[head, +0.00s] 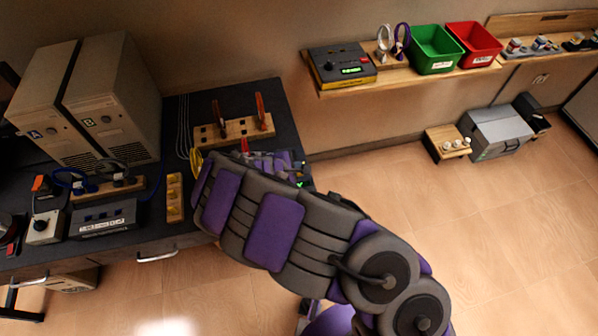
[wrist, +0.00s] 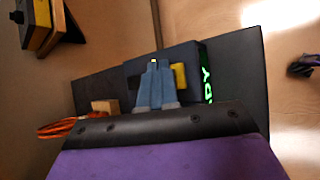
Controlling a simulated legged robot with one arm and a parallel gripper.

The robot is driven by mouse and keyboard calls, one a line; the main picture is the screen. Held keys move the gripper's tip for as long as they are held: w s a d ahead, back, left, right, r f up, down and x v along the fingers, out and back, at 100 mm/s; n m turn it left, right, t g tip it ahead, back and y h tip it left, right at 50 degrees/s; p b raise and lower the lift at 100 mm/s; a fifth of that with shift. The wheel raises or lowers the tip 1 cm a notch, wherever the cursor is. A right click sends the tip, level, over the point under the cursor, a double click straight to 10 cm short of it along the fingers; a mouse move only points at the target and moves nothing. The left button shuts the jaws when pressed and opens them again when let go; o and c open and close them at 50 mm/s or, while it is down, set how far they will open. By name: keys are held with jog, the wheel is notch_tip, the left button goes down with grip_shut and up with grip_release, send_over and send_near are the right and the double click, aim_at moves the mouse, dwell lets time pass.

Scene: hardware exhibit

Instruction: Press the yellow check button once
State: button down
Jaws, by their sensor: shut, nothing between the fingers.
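The yellow check button (wrist: 180,76) shows in the wrist view as a small yellow block on a dark device (wrist: 196,62) with a lit green display (wrist: 206,85). My gripper (wrist: 155,64) has its blue-grey fingers together and empty, just left of the yellow button in the picture. The fingers overlap part of the device; I cannot tell whether they touch it. In the head view my arm covers most of the device, and only a small green glow shows past it; the button is hidden there.
The dark desk (head: 180,112) carries two beige cabinets (head: 90,100), a wooden tool rack (head: 235,130) and a yellow block strip (head: 175,197). Orange cable (wrist: 72,130) lies near the device. A wall shelf (head: 400,80) holds another device and green and red bins.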

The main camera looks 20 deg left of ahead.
jog(key=shift+a+f, duration=0.1)
jog(key=shift+a, duration=0.3)
jog(key=shift+d, duration=0.5)
jog(key=shift+a+f, duration=0.45)
jog(key=shift+a, duration=0.2)
jog(key=shift+d+r, duration=0.1)
jog(key=shift+d, duration=0.2)
jog(key=shift+a+f+b, duration=0.1)
jog(key=shift+f+b, duration=0.25)
jog(key=shift+f, duration=0.05)
jog(key=shift+r, duration=0.1)
jog(key=shift+d+r+p, duration=0.35)
jog(key=shift+r+p, duration=0.4)
jog(key=shift+r, duration=0.1)
